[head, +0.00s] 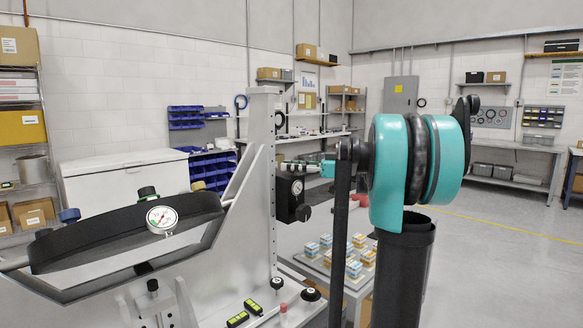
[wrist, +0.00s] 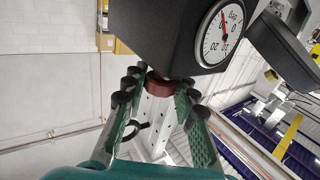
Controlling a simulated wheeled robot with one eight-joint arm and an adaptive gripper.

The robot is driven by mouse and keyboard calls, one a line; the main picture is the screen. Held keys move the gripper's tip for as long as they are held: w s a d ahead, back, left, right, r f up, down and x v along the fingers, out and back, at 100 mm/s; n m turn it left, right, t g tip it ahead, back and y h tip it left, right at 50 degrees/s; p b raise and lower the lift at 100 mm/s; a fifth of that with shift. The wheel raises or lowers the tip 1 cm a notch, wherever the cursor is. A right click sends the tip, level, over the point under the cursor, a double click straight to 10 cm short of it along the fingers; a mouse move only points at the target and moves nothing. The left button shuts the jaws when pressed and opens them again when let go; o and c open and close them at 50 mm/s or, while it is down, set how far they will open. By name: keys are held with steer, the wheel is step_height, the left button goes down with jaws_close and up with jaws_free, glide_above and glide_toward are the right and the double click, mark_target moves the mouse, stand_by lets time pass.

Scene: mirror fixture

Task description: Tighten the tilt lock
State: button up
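A black block (head: 291,200) with a white dial is mounted on the grey upright of the fixture in the head view. In the wrist view the block (wrist: 170,40) fills the top, its dial (wrist: 224,32) upside down. A dark red knob (wrist: 161,86) sticks out of the block. My gripper (wrist: 160,88) has its green fingers with black pads on both sides of the knob. I cannot tell whether the pads press on it. In the head view my gripper (head: 300,165) is small, at the block's top. Which part is the tilt lock is not marked.
The tilted mirror frame (head: 130,230) with a round gauge (head: 162,218) stands at left. A bench with small boxes (head: 361,250) is behind my arm. Green-lit levels (head: 245,313) and black knobs lie on the fixture base. Floor at right (head: 500,260) is clear.

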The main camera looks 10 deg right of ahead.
jaws_close()
steer(key=shift+m+t, duration=0.3)
steer(key=shift+t, duration=0.2)
steer(key=m+t+h, duration=0.4)
steer(key=t, duration=0.1)
steer(key=shift+s+m+t+h, duration=0.1)
steer(key=shift+m+t+h, duration=0.2)
steer(key=shift+t, duration=0.1)
steer(key=m+t+h, duration=0.1)
steer(key=m+h, duration=0.1)
steer(key=h, duration=0.1)
steer(key=m+t+h, duration=0.2)
steer(key=shift+a+t+h, duration=0.1)
steer(key=shift+t+h, duration=0.2)
steer(key=shift+h, duration=0.1)
steer(key=m+t+h, duration=0.1)
steer(key=m+h, duration=0.3)
steer(key=h, duration=0.2)
steer(key=shift+m+h, duration=1.3)
steer(key=shift+h, duration=0.5)
steer(key=shift+d+m+g+h, duration=0.1)
steer(key=shift+m+g+h, duration=0.3)
steer(key=shift+m+h, duration=0.6)
steer(key=shift+d+m+g+h, duration=0.1)
steer(key=shift+m+g+h, duration=0.4)
steer(key=shift+h, duration=0.8)
